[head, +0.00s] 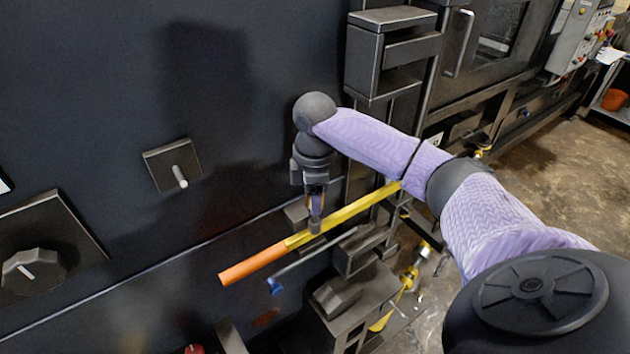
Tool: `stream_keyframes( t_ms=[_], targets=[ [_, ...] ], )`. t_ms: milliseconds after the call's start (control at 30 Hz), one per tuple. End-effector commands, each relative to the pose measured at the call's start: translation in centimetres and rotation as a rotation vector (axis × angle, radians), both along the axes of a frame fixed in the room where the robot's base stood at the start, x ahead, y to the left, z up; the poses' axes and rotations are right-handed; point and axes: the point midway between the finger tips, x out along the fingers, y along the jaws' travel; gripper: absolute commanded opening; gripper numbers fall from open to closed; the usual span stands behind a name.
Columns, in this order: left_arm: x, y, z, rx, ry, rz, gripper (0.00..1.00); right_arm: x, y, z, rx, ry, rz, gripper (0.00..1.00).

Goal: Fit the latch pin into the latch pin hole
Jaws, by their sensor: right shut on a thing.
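A long bar, yellow with an orange end (253,264), slants from lower left to upper right in front of the dark machine. I take it to be the latch pin. My right gripper (316,228) points down and is shut on the yellow part, near the orange end. The bar's far end passes behind my right forearm, so its tip is hidden. I cannot make out the latch pin hole. My left gripper is not in view.
A grey rod with a blue tip (275,286) lies just below the bar. Dark latch brackets (362,250) stand close on the right. The machine wall holds a toggle switch (179,176) and a round knob (33,272). Open floor (548,165) lies at the right.

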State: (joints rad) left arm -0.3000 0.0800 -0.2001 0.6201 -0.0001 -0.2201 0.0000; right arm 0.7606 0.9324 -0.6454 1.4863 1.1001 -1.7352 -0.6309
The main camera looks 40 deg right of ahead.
Motion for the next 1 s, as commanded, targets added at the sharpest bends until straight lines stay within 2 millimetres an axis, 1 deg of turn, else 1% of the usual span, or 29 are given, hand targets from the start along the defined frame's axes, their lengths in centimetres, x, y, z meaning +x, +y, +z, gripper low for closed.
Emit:
stream_keyframes(
  t_ms=[1000],
  targets=[
    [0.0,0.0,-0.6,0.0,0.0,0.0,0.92,0.0,0.0,-2.1,0.001,-0.001,0.0,0.0]
  ],
)
